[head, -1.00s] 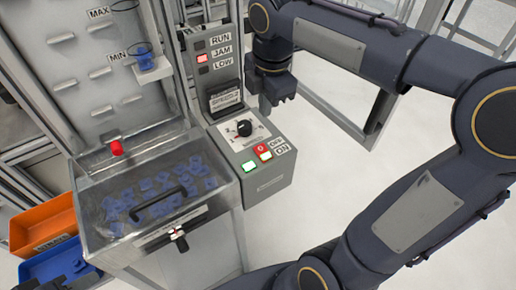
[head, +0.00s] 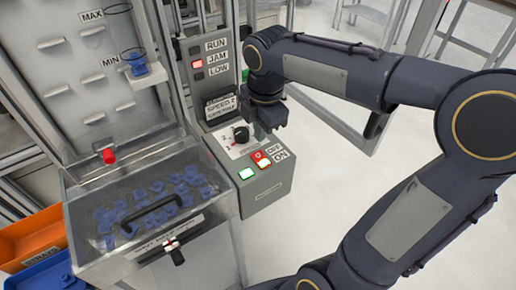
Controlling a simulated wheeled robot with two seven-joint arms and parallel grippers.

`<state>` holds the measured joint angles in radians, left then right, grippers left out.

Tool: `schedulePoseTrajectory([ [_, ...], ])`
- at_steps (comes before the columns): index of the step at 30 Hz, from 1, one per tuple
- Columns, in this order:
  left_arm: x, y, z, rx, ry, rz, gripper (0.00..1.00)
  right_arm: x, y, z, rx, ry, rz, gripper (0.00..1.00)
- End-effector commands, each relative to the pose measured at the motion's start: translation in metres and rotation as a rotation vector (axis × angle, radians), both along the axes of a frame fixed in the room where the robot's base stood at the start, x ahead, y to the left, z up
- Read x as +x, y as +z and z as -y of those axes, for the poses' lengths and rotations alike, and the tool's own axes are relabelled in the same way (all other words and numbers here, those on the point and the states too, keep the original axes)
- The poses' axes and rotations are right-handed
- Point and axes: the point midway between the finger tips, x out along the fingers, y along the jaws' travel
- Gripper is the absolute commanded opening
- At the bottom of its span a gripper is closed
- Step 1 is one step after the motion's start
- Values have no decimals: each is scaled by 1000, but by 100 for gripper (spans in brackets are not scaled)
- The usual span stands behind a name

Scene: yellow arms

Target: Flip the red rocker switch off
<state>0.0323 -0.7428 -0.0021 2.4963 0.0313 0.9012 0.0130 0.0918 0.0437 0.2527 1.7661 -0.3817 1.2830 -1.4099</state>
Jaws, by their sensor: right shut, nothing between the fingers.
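The red rocker switch (head: 258,155) sits on the sloping top of the grey control box (head: 268,190), beside the OFF and ON labels. Its end by the ON label glows whitish; its far end is red with a white mark. My right gripper (head: 267,132) is shut and empty, pointing down just beyond the switch, near the black dial (head: 241,134). A small gap shows between gripper and switch in the picture; I cannot tell its height over the panel. My left gripper is out of view.
A lit green button (head: 246,174) is left of the switch. A red JAM lamp (head: 197,65) glows above. A clear-lidded hopper (head: 150,228) with blue parts stands left, with a red knob (head: 109,156). Orange (head: 30,238) and blue (head: 45,275) bins are at lower left.

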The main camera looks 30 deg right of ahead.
Motion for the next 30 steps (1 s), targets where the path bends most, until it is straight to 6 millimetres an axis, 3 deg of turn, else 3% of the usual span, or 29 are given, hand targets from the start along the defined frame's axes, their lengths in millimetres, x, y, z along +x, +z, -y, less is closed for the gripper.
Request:
schedulePoseTrajectory([
  [1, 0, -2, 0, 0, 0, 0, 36, 0, -13, 0, 0, -1, -6, 0],
  [6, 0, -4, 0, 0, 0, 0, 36, 4, -44, 0, 0, 1, -4, 0],
  [12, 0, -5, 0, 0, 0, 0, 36, 7, -65, -1, 0, 0, -2, 0],
  [30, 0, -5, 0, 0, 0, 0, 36, 10, -74, -1, 0, 0, -1, 0],
])
